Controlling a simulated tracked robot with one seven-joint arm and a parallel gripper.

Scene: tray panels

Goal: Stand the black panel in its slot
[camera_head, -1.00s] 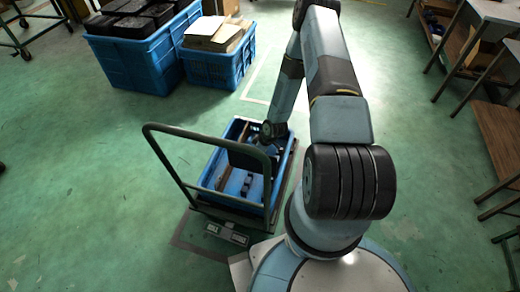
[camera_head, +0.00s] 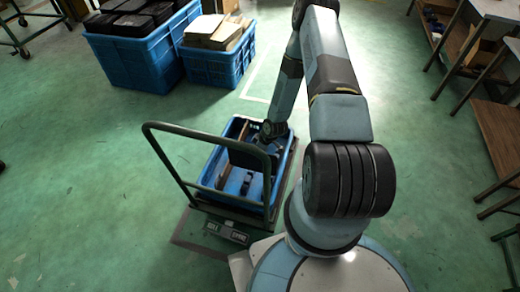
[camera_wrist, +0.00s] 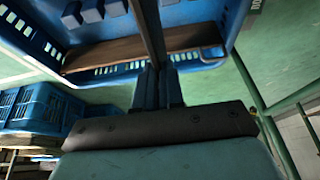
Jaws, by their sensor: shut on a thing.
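The black panel (camera_head: 249,157) is in the blue tray area in the head view, partly hidden by my arm. In the wrist view it shows nearly edge-on as a thin dark strip (camera_wrist: 149,28) running up from between the fingers. My gripper (camera_wrist: 158,86) is shut on the panel; in the head view my gripper (camera_head: 268,145) is over the tray and its fingers are hard to make out. I cannot tell whether the panel's lower edge is in a slot.
The blue tray (camera_head: 284,165) sits on a trolley with a green handrail (camera_head: 160,160) on its left. Small blue blocks (camera_wrist: 92,11) show inside it. Two blue crates, one (camera_head: 225,70) holding cardboard, stand behind.

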